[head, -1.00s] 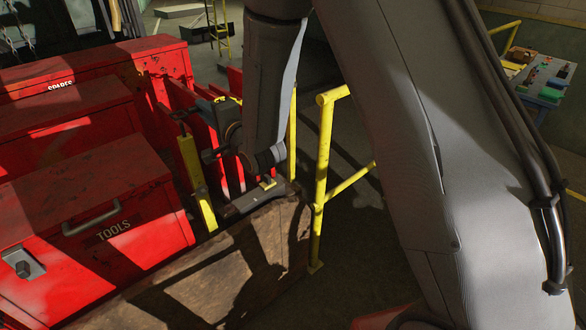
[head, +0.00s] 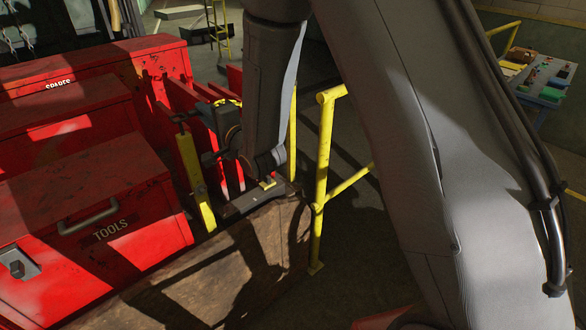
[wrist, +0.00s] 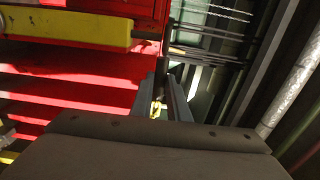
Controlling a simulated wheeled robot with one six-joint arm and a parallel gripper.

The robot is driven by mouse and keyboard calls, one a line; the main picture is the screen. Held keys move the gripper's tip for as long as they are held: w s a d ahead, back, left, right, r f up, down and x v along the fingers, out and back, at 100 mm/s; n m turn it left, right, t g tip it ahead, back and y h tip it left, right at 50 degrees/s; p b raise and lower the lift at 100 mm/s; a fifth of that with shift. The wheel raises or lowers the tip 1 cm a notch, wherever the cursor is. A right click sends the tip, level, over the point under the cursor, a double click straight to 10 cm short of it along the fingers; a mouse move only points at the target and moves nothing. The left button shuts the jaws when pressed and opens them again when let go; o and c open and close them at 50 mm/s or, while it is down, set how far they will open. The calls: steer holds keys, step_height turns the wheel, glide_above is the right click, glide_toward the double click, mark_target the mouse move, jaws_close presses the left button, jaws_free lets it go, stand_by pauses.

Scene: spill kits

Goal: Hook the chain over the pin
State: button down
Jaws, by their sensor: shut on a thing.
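My gripper (wrist: 166,92) is shut, and a yellow chain link (wrist: 157,108) shows between its dark fingers in the wrist view. In the head view, my gripper (head: 190,114) is small and partly shadowed beside the top of a yellow post (head: 194,178). A dark upright rod (wrist: 166,32), possibly the pin, shows just beyond the fingertips in the wrist view. I cannot tell whether the link touches it. The rest of the chain is hidden or too small to make out.
Red cabinets, one marked TOOLS (head: 92,196), fill the left. A rusty brown panel (head: 225,262) stands below the arm. A yellow railing (head: 323,165) rises to the right of the post. A table (head: 541,80) with small items is at the far right.

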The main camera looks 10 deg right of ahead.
steer(key=shift+f+b, duration=1.25)
steer(key=shift+f, duration=0.4)
steer(key=c, duration=1.7)
jaws_free()
steer(key=shift+o, duration=0.2)
steer(key=v, duration=0.7)
